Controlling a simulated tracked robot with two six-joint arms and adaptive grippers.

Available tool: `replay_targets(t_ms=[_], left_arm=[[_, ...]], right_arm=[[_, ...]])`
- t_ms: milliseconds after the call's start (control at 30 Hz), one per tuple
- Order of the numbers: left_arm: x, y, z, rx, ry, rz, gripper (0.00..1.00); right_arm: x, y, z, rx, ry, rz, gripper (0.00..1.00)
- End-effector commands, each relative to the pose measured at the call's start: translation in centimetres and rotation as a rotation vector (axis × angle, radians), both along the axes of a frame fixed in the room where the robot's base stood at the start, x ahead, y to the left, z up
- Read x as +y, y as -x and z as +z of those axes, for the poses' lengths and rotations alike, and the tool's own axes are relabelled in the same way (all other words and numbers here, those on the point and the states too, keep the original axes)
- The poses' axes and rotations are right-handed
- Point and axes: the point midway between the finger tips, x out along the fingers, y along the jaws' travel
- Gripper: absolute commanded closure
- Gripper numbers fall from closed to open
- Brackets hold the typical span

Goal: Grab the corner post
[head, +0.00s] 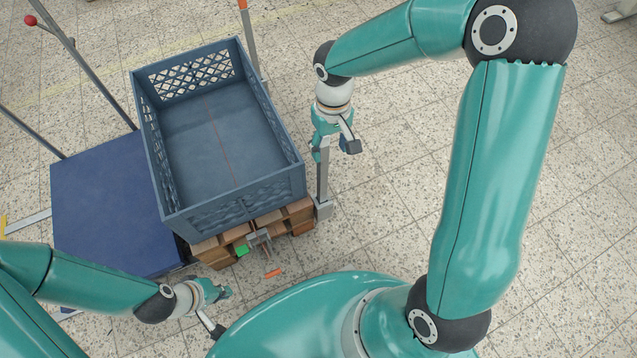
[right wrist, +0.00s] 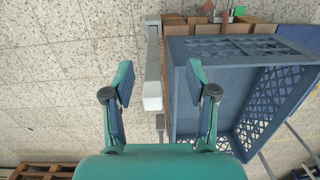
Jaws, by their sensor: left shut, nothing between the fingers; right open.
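The corner post (head: 323,185) is a grey upright bar beside the right side of the blue-grey crate, with a wider foot on the floor. My right gripper (head: 335,148) is above the post's upper end in the head view and hides its top. In the right wrist view, the post (right wrist: 153,60) runs between my open right fingers (right wrist: 161,78), with its pale top end (right wrist: 152,97) between them and gaps on both sides. My left gripper (head: 216,311) is shut and empty, low near the front of the wooden pallet.
The crate (head: 305,180) stands on the wooden pallet (head: 300,223), close beside the post. A dark blue platform (head: 100,200) lies left of it. Another post with an orange top (head: 248,40) stands at the crate's far corner. Tiled floor to the right is clear.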

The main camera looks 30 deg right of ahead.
Motion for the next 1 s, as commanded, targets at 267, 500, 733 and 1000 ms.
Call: replay_targets(t_ms=[267, 500, 733, 1000], left_arm=[[0.0, 0.0, -0.7, 0.0, 0.0, 0.0, 1.0], [0.0, 0.0, -1.8, 0.0, 0.0, 0.0, 1.0], [0.0, 0.0, -2.9, 0.0, 0.0, 0.0, 1.0], [0.0, 0.0, -3.3, 0.0, 0.0, 0.0, 1.0]], right_arm=[[-1.3, -3.7, 8.5, -0.208, 0.055, 0.002, 0.43], [-1.3, -4.3, 4.6, -0.211, 0.054, 0.003, 0.43], [-1.3, -4.9, -0.1, -0.211, 0.052, 0.002, 0.43], [-1.3, -5.4, -2.3, -0.214, 0.053, 0.002, 0.43]])
